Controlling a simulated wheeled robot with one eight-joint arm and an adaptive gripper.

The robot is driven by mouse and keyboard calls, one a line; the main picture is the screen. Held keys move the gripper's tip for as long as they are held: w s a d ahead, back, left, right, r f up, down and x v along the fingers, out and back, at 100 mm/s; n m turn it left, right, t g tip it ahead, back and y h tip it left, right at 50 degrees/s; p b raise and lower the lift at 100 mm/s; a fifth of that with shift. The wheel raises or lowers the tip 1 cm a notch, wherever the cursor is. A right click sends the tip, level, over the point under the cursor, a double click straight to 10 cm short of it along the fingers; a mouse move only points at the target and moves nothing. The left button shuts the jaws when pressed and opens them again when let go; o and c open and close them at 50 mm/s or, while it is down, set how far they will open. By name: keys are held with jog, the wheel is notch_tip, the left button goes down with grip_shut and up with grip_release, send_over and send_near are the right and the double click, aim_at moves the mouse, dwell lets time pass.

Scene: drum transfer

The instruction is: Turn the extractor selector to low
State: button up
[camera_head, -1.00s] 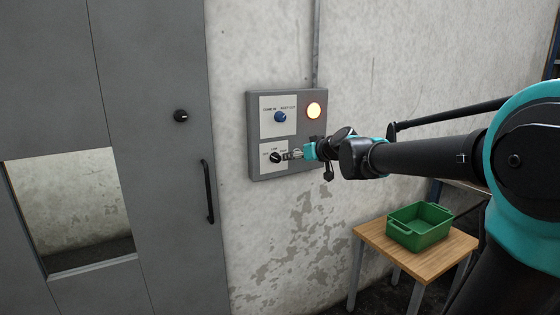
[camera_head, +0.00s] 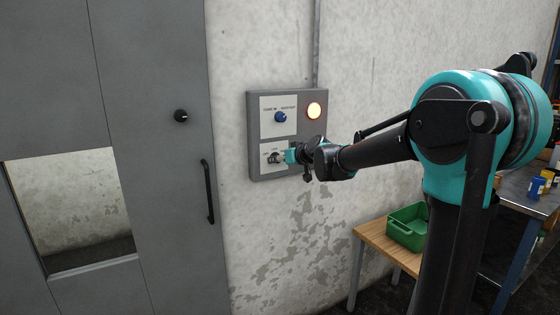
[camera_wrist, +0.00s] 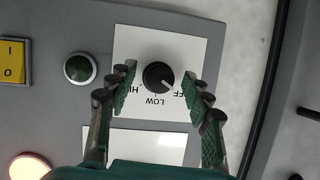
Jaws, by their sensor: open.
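The extractor selector is a round black knob (camera_wrist: 158,76) on a white plate marked HI, LOW and OFF, which looks upside down in the wrist view. Its pale pointer mark points to the lower right in that view, towards the OFF lettering. In the head view the selector (camera_head: 273,158) is on the lower plate of the grey wall panel, partly covered by my gripper (camera_head: 284,157). In the wrist view my gripper (camera_wrist: 160,90) is open, with one finger on each side of the knob and a visible gap on both sides.
The grey panel (camera_head: 253,140) also carries a blue knob (camera_head: 280,117) and a lit lamp (camera_head: 314,111). A green button (camera_wrist: 80,68) and a yellow switch (camera_wrist: 14,61) show in the wrist view. A grey door (camera_head: 180,200) with a handle stands left; a green crate (camera_head: 408,233) sits right.

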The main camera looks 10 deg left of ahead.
grip_shut()
dwell(0.4)
jog(key=m+y, duration=0.2)
jog(key=m, duration=0.2)
jog(key=m+g+y, duration=0.1)
jog(key=m+y, duration=0.1)
jog(key=m, duration=0.2)
jog(key=shift+w+d+f+g+y, duration=0.1)
jog(key=shift+d+f+g+y, duration=0.1)
jog(key=shift+g+y, duration=0.15)
jog(key=shift+m, duration=0.3)
dwell(0.5)
grip_release()
